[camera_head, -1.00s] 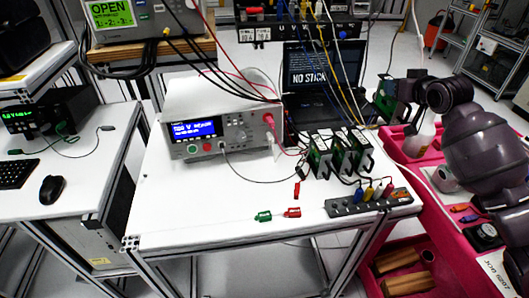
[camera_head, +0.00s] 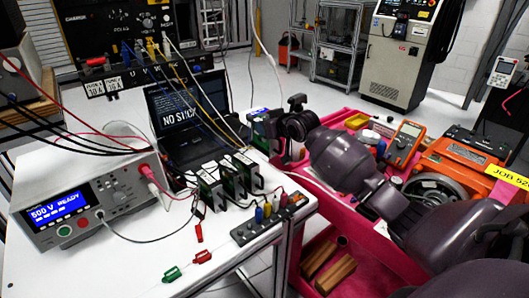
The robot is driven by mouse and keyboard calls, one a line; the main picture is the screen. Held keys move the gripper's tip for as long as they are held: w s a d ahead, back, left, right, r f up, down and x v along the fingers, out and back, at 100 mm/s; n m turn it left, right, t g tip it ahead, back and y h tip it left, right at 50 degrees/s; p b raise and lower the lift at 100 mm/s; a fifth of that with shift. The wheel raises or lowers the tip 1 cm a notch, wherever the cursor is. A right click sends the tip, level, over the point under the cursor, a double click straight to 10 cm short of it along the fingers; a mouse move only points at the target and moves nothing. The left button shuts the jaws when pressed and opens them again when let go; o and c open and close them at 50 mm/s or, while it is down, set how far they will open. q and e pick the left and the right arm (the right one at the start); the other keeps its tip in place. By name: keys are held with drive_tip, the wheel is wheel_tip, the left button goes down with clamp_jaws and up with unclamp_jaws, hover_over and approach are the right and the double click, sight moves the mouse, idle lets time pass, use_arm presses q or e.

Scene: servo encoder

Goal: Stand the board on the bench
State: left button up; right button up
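A green circuit board (camera_head: 261,126) is at the tip of my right arm, upright beside the bench's far right corner. My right gripper (camera_head: 280,130) appears shut on it; the fingertips are small and partly hidden. Several similar green boards with black brackets (camera_head: 212,188) stand in a row on the white bench (camera_head: 130,255), behind a grey terminal strip (camera_head: 262,222). My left gripper is out of view.
A tester with a blue display (camera_head: 85,205) and a laptop (camera_head: 187,112) stand on the bench. Red (camera_head: 202,257) and green (camera_head: 172,274) clips lie in front. Cables cross the bench. A pink cart (camera_head: 345,240) with a multimeter (camera_head: 404,142) is at right.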

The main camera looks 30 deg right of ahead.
sight(266, 150)
wheel_tip(266, 150, down, 3)
drive_tip(key=shift+r, duration=0.1)
drive_tip(key=shift+f, duration=0.35)
wheel_tip(266, 150, down, 6)
drive_tip(key=shift+r+b, duration=0.1)
drive_tip(key=shift+b, duration=0.65)
drive_tip(key=shift+r, duration=0.1)
drive_tip(key=o, duration=1.1)
